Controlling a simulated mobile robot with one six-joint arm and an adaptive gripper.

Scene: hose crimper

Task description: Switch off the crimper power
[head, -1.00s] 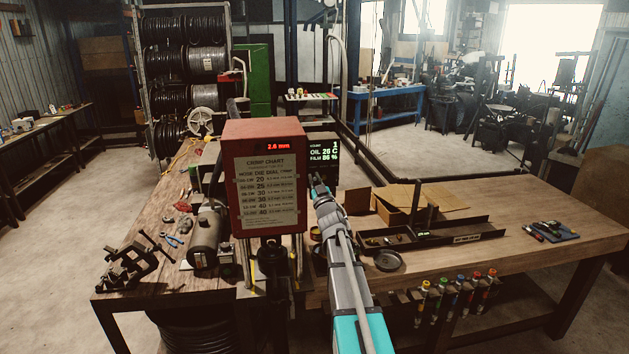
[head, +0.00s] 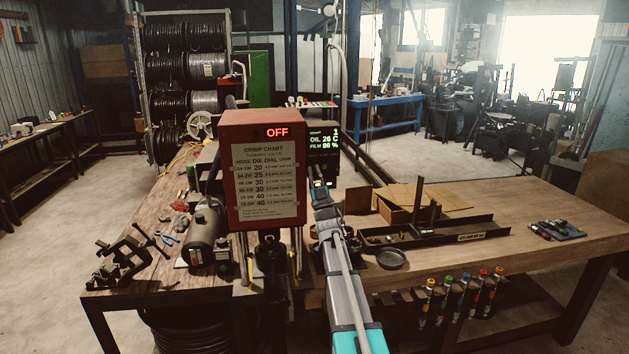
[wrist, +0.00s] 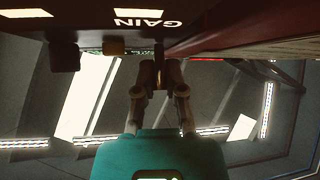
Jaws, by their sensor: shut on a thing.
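The red crimper head (head: 263,170) stands at the bench middle with a crimp chart on its front. Its red display (head: 277,132) reads OFF. A dark display box (head: 323,150) beside it is lit with OIL and FILM readings. My gripper (head: 319,186) is at the lower part of this box, right of the crimper. In the wrist view my gripper (wrist: 159,72) is shut on a small control at the edge of a dark panel (wrist: 90,28) marked GAIN. The fingers hide most of that control.
A dark tray (head: 430,234) and cardboard (head: 405,205) lie on the bench to the right. A motor-like cylinder (head: 208,232) and a vise (head: 128,262) stand at the left.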

